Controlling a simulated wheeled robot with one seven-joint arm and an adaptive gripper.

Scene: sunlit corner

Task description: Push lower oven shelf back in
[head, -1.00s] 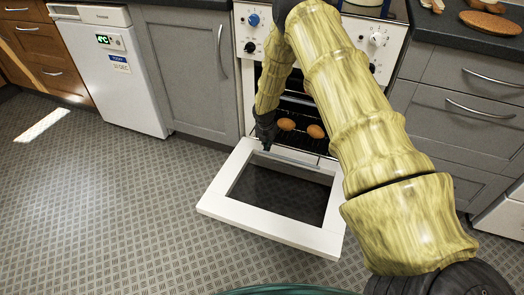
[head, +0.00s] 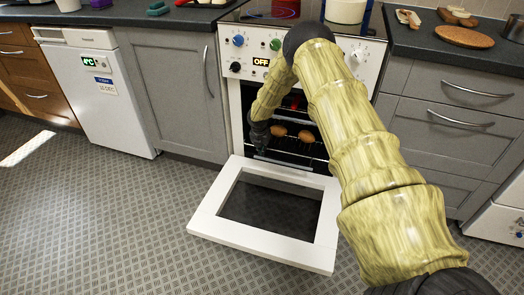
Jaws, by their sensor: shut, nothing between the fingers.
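The oven (head: 236,85) stands open, with its white-framed glass door (head: 210,215) folded down toward me. Inside, a dark wire shelf (head: 300,150) carries two brown, rounded food items (head: 292,132). How far the shelf sticks out is hard to tell. My gripper (head: 261,146) is dark and shut, with nothing held. It points down at the left front of the oven opening, near the shelf's front left. Whether it touches the shelf cannot be told. My arm hides the right side of the opening.
The grey cabinet (head: 175,95) and white appliance (head: 105,90) stand left of the oven, and grey drawers (head: 440,125) stand right. A red pot (head: 286,8) and a white pot (head: 345,10) are on the cooktop. The floor left of the door is clear.

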